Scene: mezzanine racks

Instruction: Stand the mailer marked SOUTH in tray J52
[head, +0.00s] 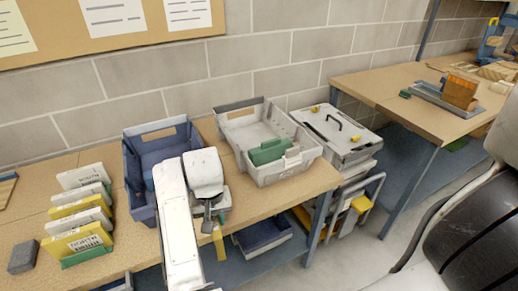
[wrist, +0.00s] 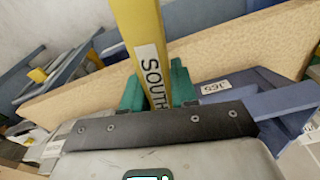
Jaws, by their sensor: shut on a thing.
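My gripper (wrist: 158,88) is shut on a yellow mailer (wrist: 143,35) with a white label reading SOUTH. Its green fingers are on either side of the mailer. In the head view my gripper (head: 216,212) is by the table's front edge, and a yellow strip of the mailer (head: 218,243) hangs below it. A blue tray (head: 137,190) stands just left of the gripper, partly hidden by my arm. A grey tray (head: 307,156) stands to its right. In the wrist view a blue tray (wrist: 245,85) carries an upside-down label whose number I cannot read surely.
At left, several white and yellow mailers (head: 80,217) stand in a green rack, beside a dark grey block (head: 22,257). The grey tray holds a green piece (head: 268,151). A lidded grey box (head: 335,130) is beyond it. A blue bin (head: 262,236) sits below the tabletop.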

